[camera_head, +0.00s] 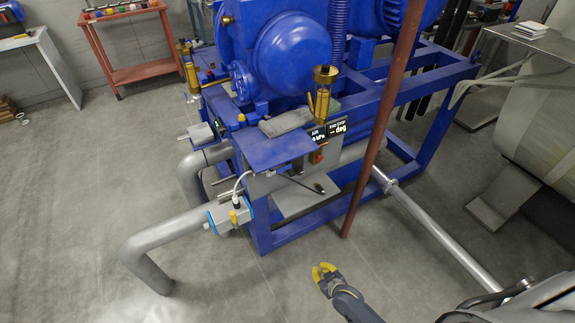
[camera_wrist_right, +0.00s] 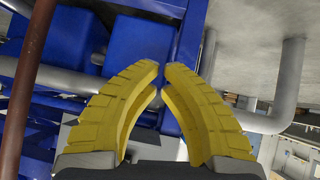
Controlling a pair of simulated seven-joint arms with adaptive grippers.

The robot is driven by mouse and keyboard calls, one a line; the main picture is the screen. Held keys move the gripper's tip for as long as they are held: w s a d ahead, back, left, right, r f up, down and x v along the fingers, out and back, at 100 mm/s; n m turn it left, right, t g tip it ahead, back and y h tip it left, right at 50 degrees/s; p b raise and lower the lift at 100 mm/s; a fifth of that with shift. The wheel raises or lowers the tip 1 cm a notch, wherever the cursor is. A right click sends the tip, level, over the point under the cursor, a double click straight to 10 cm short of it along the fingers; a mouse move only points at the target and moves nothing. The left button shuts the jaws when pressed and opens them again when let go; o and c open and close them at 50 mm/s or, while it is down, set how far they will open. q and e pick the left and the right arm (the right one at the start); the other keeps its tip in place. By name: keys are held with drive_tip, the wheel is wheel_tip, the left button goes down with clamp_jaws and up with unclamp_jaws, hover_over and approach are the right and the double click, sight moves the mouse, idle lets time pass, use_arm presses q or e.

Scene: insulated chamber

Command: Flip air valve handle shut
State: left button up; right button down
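A thin lever handle with a dark end (camera_head: 313,187) sticks out below the small blue shelf, under the AIR display (camera_head: 318,133) on the blue machine frame; I take it as the air valve handle. It slants down to the right. My right gripper (camera_head: 325,269) has yellow fingers and is in front of the machine, low in the picture and apart from the handle. In the right wrist view its fingertips (camera_wrist_right: 163,68) nearly meet, with nothing between them. I cannot pick out the handle in the wrist view. My left gripper is not in view.
A red-brown post (camera_head: 376,135) stands right of the handle, and a metal pipe (camera_head: 428,222) runs along the right. A grey box with a yellow knob (camera_head: 233,215) sits on the left pipe (camera_head: 165,240). The floor (camera_head: 235,290) in front is clear.

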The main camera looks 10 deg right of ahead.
drive_tip(key=w+a+r+t+y, duration=0.1)
drive_tip(key=w+a+r+t, duration=0.15)
drive_tip(key=w+r, duration=0.7)
drive_tip(key=t+y, duration=0.3)
drive_tip(key=t, duration=0.5)
approach(279, 171)
wheel_tip(279, 171, up, 2)
drive_tip(key=d, duration=0.3)
drive_tip(key=shift+s+r+m, duration=0.25)
drive_tip(key=shift+r+m, duration=0.15)
drive_tip(key=shift+r, duration=0.05)
drive_tip(key=x, duration=1)
drive_tip(key=shift+r, duration=0.15)
